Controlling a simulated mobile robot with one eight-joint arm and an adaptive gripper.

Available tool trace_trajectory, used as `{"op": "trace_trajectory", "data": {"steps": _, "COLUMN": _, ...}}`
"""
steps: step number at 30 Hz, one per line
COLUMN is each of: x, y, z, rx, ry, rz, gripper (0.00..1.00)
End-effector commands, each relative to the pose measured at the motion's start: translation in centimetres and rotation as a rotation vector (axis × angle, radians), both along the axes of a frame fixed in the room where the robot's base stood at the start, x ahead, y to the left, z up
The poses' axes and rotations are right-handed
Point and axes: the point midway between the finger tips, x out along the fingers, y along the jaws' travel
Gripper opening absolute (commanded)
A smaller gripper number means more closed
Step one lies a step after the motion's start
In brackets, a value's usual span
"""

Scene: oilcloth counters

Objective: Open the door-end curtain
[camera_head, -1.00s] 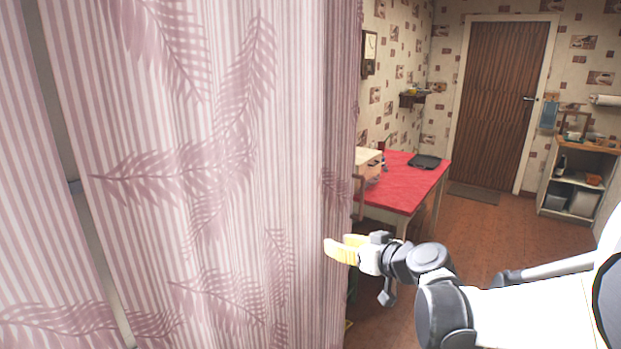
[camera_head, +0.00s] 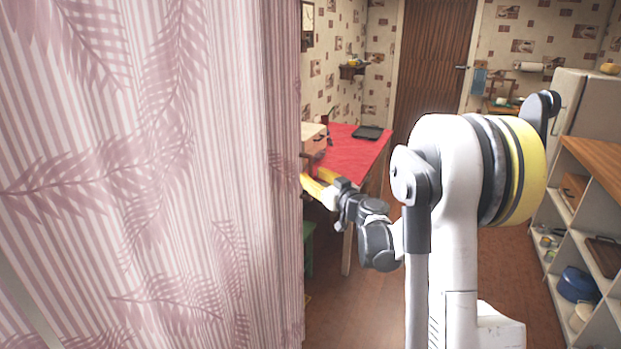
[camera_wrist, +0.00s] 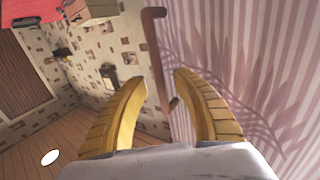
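The curtain (camera_head: 150,180) is pink-striped with mauve fern leaves. It hangs closed across the left half of the head view and fills the right of the wrist view (camera_wrist: 255,60). My gripper (camera_head: 306,183) has yellow fingers and is just right of the curtain's right edge in the head view. The curtain lies beyond and beside the right finger. Whether that finger touches the cloth I cannot tell.
A red-topped table (camera_head: 355,152) with a dark tray (camera_head: 367,132) stands behind my gripper. A brown bar (camera_wrist: 157,55) runs between the fingers' directions in the wrist view. A wooden door (camera_head: 433,65) is at the back. Shelves (camera_head: 590,220) stand at right. Brown floor between is clear.

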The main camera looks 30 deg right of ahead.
Motion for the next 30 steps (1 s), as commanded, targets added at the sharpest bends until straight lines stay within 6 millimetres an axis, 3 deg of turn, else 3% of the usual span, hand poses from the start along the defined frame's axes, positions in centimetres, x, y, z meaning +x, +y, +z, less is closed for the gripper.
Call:
{"op": "trace_trajectory", "data": {"steps": 4, "x": 1.3, "y": 0.1, "z": 0.0, "rx": 0.0, "ry": 0.0, "rz": 0.001, "gripper": 0.34}}
{"op": "trace_trajectory", "data": {"steps": 13, "x": 1.6, "y": 0.2, "z": 0.1, "rx": 0.0, "ry": 0.0, "rz": 0.0, "gripper": 0.34}}
{"op": "trace_trajectory", "data": {"steps": 14, "x": 1.6, "y": 0.2, "z": 0.1, "rx": 0.0, "ry": 0.0, "rz": 0.0, "gripper": 0.3}}
{"op": "trace_trajectory", "data": {"steps": 17, "x": 1.6, "y": 0.2, "z": 0.1, "rx": 0.0, "ry": 0.0, "rz": 0.0, "gripper": 0.0}}
{"op": "trace_trajectory", "data": {"steps": 30, "x": 1.0, "y": 0.9, "z": 0.0, "rx": 0.0, "ry": 0.001, "rz": 0.001, "gripper": 0.0}}
